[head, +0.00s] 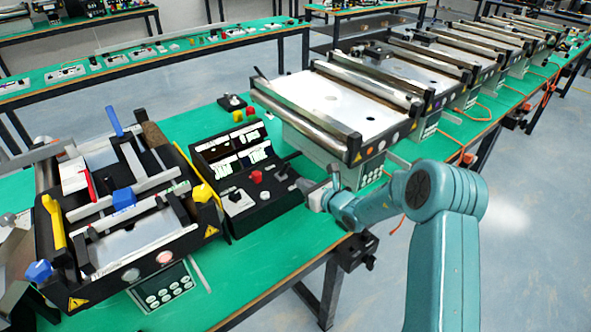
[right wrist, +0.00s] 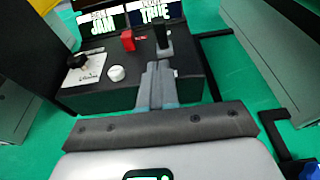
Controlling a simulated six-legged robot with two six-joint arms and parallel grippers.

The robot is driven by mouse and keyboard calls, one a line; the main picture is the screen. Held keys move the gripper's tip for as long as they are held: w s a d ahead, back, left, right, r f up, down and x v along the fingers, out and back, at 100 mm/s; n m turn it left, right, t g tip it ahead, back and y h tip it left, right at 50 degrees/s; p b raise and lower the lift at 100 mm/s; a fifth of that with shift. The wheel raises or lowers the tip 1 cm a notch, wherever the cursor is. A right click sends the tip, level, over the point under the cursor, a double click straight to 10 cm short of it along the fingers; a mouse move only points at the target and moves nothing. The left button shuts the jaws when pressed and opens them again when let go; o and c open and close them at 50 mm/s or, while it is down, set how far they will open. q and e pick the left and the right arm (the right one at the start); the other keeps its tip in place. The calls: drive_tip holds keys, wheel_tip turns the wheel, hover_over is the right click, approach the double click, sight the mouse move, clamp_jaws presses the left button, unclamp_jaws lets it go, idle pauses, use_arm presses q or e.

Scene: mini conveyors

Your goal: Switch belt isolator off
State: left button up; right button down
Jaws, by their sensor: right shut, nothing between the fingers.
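A black control console (head: 262,208) stands on the green table, right of the nearest conveyor. Its front carries a black rotary knob on a white label plate (head: 236,200), a white button (head: 263,195), a red button (head: 256,177) and an upright black lever (head: 282,171). I cannot read which control is the belt isolator. In the right wrist view the knob plate (right wrist: 85,74) is at left and the black lever (right wrist: 163,38) is straight ahead. My right gripper (head: 301,186) is shut and empty, its fingertips (right wrist: 158,68) close to the lever; contact is unclear. My left gripper is out of view.
Lit displays (head: 238,150) stand above the console's controls. A conveyor with blue and yellow clamps (head: 125,215) is close on the left. A steel-topped conveyor (head: 330,100) stands behind to the right. Green table surface (head: 290,235) is clear in front of the console.

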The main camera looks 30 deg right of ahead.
sight(287, 168)
drive_tip(key=w, duration=0.1)
drive_tip(key=w+r+p, duration=0.1)
drive_tip(key=w, duration=0.2)
drive_tip(key=shift+a+r+p, duration=0.2)
drive_tip(key=shift+r+p, duration=0.1)
drive_tip(key=shift+r, duration=0.1)
drive_tip(key=shift+d, duration=0.1)
drive_tip(key=shift+w, duration=0.1)
drive_tip(key=shift+r, duration=0.15)
